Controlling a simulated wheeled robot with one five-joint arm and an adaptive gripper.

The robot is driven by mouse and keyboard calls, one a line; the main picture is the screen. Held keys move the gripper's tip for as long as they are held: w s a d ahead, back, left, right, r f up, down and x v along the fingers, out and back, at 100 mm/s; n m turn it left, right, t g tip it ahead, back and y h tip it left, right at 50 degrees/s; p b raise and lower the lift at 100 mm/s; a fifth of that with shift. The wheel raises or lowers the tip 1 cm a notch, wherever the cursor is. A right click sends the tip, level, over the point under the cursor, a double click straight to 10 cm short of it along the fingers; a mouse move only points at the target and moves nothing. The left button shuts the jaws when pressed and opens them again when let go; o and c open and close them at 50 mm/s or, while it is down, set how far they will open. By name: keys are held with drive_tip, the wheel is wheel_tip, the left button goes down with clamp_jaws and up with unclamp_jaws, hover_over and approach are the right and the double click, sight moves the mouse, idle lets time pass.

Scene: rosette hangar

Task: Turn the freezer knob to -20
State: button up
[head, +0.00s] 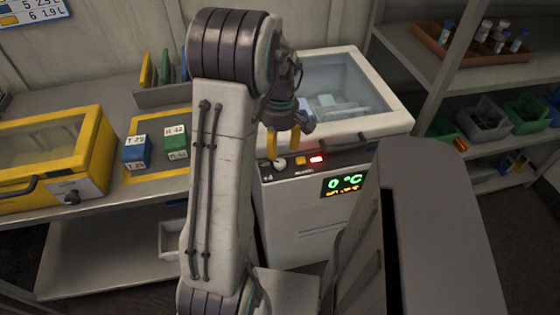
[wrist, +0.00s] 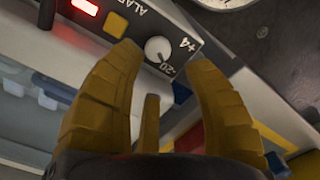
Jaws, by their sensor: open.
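The freezer (head: 310,215) is a white chest with a glass lid and a dark front panel; its green display (head: 345,182) reads 0 °C. The freezer knob (head: 280,163) is a small white dial at the panel's left end. In the wrist view the knob (wrist: 158,48) shows a dark pointer mark, with "+4" and "-20" printed near it. My gripper (head: 283,140) is over the panel just above the knob. In the wrist view its yellow fingers (wrist: 165,60) are spread, one on each side of the knob. I cannot tell whether they touch it.
A yellow square button (head: 300,160) and a lit red indicator (head: 316,159) sit beside the knob. A yellow case (head: 50,150), a blue box (head: 137,152) and a green box (head: 176,141) stand on the left bench. Shelves with bins (head: 480,120) stand at right.

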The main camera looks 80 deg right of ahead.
sight(280, 162)
drive_tip(key=n, duration=0.6)
drive_tip(key=shift+d, duration=0.15)
drive_tip(key=n, duration=0.4)
drive_tip(key=shift+f+n, duration=0.1)
drive_tip(key=shift+n, duration=0.3)
drive_tip(key=shift+f, duration=3.6)
clamp_jaws()
